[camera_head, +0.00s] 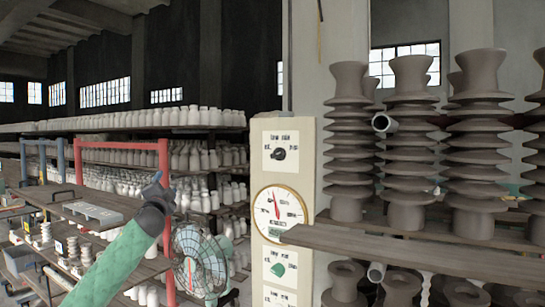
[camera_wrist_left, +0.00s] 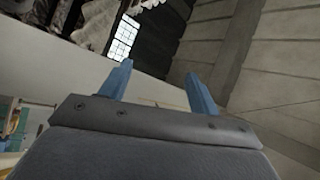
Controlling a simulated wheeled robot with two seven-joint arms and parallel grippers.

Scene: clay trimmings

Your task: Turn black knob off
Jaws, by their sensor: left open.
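The black knob (camera_head: 278,154) is on a white label plate near the top of a cream control panel (camera_head: 262,180). Its setting is too small to read. My left gripper (camera_head: 158,178) is at the end of the green-sleeved arm, left of the panel and slightly lower in the picture than the knob, apart from it. In the left wrist view its two blue fingers (camera_wrist_left: 159,68) stand apart with nothing between them. The knob is not seen in the wrist view. My right gripper is not in view.
Below the black knob are a round dial gauge (camera_head: 278,212) and a green knob (camera_head: 278,269). A wooden plank (camera_head: 400,250) crosses the panel's right edge. Stacked ribbed clay insulators (camera_head: 409,140) stand right. A wire fan (camera_head: 200,262) and a red frame (camera_head: 164,150) are left.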

